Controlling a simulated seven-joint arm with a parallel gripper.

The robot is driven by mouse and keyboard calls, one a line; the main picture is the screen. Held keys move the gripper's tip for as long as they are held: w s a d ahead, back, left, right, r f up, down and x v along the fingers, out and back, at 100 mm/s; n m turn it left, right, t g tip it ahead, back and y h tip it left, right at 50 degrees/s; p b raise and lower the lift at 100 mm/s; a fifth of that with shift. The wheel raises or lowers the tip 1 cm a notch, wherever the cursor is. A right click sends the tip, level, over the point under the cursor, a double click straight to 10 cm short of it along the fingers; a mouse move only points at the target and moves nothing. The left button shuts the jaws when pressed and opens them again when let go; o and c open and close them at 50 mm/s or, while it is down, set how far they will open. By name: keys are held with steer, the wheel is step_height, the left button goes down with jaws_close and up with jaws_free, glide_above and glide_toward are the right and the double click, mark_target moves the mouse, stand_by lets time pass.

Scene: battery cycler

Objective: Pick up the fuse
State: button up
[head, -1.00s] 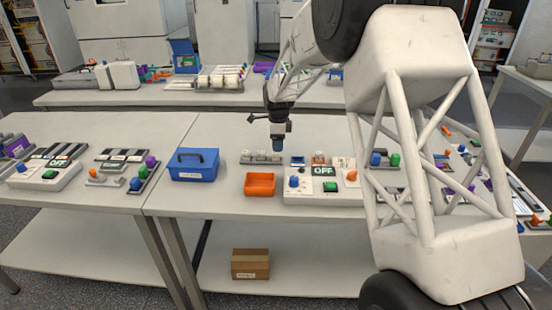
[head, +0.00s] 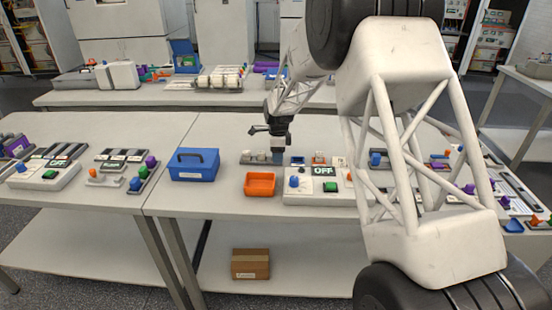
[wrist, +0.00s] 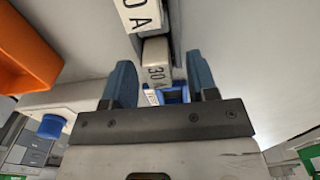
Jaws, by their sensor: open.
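My gripper (head: 277,156) is open over the right end of a grey rack (head: 246,161) of white blocks on the bench. The fingers partly hide the rack's right end in the head view.
An orange tray (head: 260,184) is in front of the rack, also in the wrist view (wrist: 22,58). A blue toolbox (head: 194,165) stands left. A panel reading OFF (head: 324,171), with a blue knob (head: 294,182), is front right. A blue-framed part (head: 297,160) is right of the gripper.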

stand_by(0.4)
jaws_close()
steer(key=shift+r, duration=0.1)
steer(key=shift+r, duration=4.95)
steer(key=d+f, duration=0.2)
steer(key=d, duration=0.6)
steer(key=shift+w+d+f, duration=0.25)
steer(key=shift+f, duration=0.05)
